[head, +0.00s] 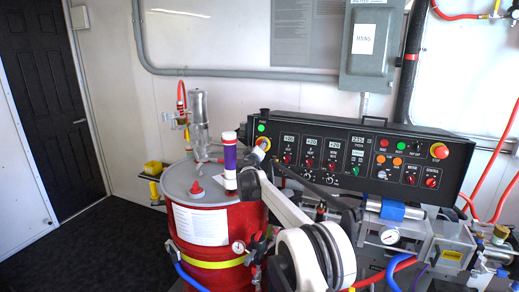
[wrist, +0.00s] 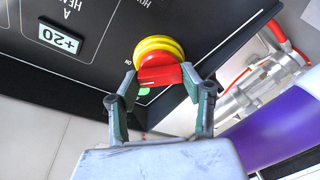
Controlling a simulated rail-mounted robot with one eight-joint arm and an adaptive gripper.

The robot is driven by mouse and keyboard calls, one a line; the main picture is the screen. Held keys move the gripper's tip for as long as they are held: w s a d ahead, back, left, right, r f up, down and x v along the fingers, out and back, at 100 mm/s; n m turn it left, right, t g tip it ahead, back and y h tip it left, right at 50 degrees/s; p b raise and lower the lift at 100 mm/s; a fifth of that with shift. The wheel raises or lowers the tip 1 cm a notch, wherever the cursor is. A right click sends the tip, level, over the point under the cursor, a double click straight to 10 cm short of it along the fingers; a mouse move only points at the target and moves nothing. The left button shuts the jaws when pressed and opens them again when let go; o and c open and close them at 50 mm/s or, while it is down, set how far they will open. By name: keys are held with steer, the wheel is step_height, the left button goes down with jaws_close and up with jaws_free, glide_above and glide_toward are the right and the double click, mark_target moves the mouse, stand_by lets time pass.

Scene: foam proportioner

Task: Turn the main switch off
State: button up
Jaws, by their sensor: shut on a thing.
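The main switch is a red knob (wrist: 158,76) on a yellow round base, on the black control panel (wrist: 100,40). In the wrist view my gripper (wrist: 161,82) has one finger on each side of the red knob, shut on it. A small "ON" mark shows left of the yellow base, and a green light shows partly below the knob. In the head view the switch (head: 263,143) is at the left end of the panel, partly hidden by my gripper (head: 257,152). The knob's exact angle cannot be told there.
A red drum (head: 206,225) stands left of my arm, with a purple and white cylinder (head: 230,165) close to my gripper. Pumps and hoses crowd the lower right.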

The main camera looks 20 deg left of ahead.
steer(key=shift+n, duration=0.3)
steer(key=shift+r+n+g+h+b, duration=0.15)
steer(key=shift+n+g, duration=0.5)
steer(key=shift+n, duration=2.1)
steer(key=shift+r+n+g+h+b, duration=0.1)
steer(key=shift+n+g, duration=0.5)
steer(key=shift+n, duration=2.2)
steer(key=shift+r+n+g+h+b, duration=0.15)
steer(key=shift+n+g, duration=0.5)
steer(key=shift+n, duration=2.1)
steer(key=shift+f, duration=0.1)
steer(key=o, duration=1.2)
steer(key=shift+c, duration=0.2)
